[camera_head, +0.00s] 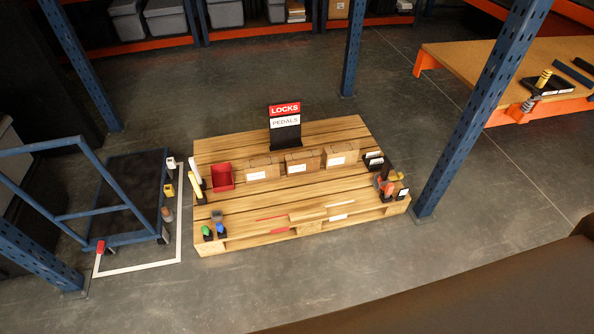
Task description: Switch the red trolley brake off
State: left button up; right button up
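The blue-framed trolley (130,183) with a dark deck stands on the floor at the left, inside a white floor outline. A small red part (100,247), which looks like the red brake, is at its near left corner. A small yellow part (168,190) and a white part (171,163) are on its right side. The red part is too small to tell its on or off position. Neither of my grippers is in view.
A wooden pallet (240,204) with boxes, a red bin (222,177) and a LOCKS/PEDALS sign (285,122) stands right of the trolley. Blue posts (354,45) rise around it. An orange-edged table (470,62) is at the upper right. The floor behind the pallet is clear.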

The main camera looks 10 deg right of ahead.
aim_at(100, 248)
jog(key=i+j+u, duration=0.35)
jog(key=j, duration=0.2)
jog(key=i+j+u, duration=0.3)
jog(key=j, duration=0.25)
jog(key=i+j+u, duration=0.35)
jog(key=j+z, duration=0.1)
jog(key=j, duration=0.4)
jog(key=j+z, duration=0.15)
jog(key=j, duration=0.4)
jog(key=k+j+z, duration=0.1)
jog(key=j, duration=0.4)
jog(key=j+z, duration=0.15)
jog(key=j, duration=0.35)
jog(key=k+j+z, duration=0.1)
jog(key=j, duration=0.4)
jog(key=k, duration=0.05)
